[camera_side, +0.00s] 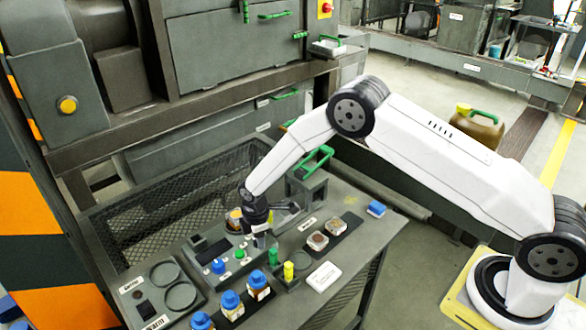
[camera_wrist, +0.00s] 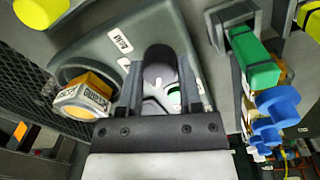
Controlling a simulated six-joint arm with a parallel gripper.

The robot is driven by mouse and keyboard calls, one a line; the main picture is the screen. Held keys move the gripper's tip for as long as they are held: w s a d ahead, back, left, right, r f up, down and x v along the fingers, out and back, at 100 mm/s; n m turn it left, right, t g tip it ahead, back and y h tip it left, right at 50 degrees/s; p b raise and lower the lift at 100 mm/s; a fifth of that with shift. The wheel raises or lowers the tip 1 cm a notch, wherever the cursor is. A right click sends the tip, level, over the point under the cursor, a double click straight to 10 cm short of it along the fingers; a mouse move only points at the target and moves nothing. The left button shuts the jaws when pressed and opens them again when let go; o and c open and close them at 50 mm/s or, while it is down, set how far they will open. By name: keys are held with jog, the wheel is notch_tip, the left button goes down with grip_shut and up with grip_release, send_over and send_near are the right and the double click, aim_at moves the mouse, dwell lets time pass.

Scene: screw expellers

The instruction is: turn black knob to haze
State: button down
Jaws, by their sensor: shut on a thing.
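My gripper (camera_side: 262,229) points down at the grey control panel (camera_side: 200,281) in the side view. A small white label (camera_wrist: 120,42) sits beside the fingers, upside down and too small to read surely.
An amber jar (camera_wrist: 85,97) stands close beside the fingers in a round holder. A green block (camera_wrist: 250,65) and blue-capped bottles (camera_side: 231,301) are nearby. The panel also has a blue knob (camera_side: 218,266) and a green button (camera_side: 239,254). Two small dishes (camera_side: 318,239) lie to the right.

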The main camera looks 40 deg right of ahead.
jog(key=shift+m, duration=0.5)
jog(key=m, duration=1)
jog(key=shift+w+m, duration=0.1)
jog(key=shift+m, duration=0.3)
jog(key=shift+c, duration=1.4)
grip_release()
jog(key=shift+r, duration=0.15)
jog(key=shift+a+r, duration=0.15)
jog(key=shift+r, duration=1.75)
jog(key=shift+a+r, duration=0.1)
jog(key=shift+r, duration=1.8)
